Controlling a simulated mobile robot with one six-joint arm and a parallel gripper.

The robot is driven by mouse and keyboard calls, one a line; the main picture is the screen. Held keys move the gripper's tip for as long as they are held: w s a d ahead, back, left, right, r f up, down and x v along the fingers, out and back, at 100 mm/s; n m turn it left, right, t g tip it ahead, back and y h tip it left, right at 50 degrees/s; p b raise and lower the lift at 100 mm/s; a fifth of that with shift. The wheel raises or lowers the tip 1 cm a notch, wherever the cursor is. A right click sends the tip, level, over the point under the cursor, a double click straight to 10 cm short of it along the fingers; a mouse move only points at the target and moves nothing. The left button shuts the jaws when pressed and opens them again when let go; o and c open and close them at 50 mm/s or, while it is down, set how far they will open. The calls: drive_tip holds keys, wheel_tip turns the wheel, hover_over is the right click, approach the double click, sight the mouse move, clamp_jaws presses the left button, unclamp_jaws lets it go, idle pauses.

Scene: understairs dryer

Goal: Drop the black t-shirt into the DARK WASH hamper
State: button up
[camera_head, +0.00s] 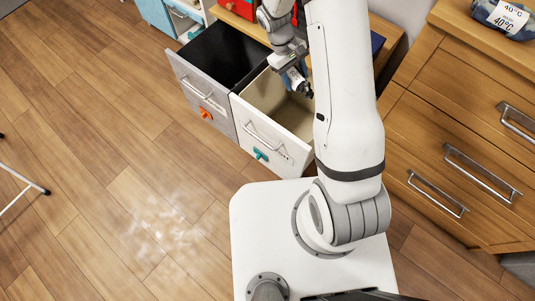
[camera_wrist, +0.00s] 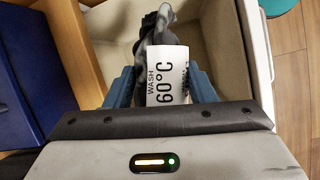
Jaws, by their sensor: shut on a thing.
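My gripper (camera_head: 300,84) hangs over the open hamper with the white front and beige inside (camera_head: 257,133). In the wrist view my gripper (camera_wrist: 164,90) has its blue fingers shut on a bunched dark grey cloth (camera_wrist: 155,28) with a white tag reading "WASH 60°C" (camera_wrist: 167,75). I cannot tell whether this cloth is a t-shirt. The beige hamper's inside (camera_wrist: 215,45) shows below it. To the left stands an open hamper with a grey front and black inside (camera_head: 203,98). The lettering on both hamper fronts is too small to read.
A wooden drawer cabinet (camera_head: 455,140) stands at right, with a bundle tagged 40°C (camera_head: 503,18) on top. A blue box (camera_wrist: 30,80) lies left of the hamper in the wrist view. A white rack leg (camera_head: 25,190) shows at far left.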

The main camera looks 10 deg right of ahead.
drive_tip(key=shift+f+b, duration=2.25)
drive_tip(key=shift+f, duration=0.85)
drive_tip(key=o, duration=1.1)
drive_tip(key=shift+p+v, duration=1.3)
drive_tip(key=shift+v, duration=2.65)
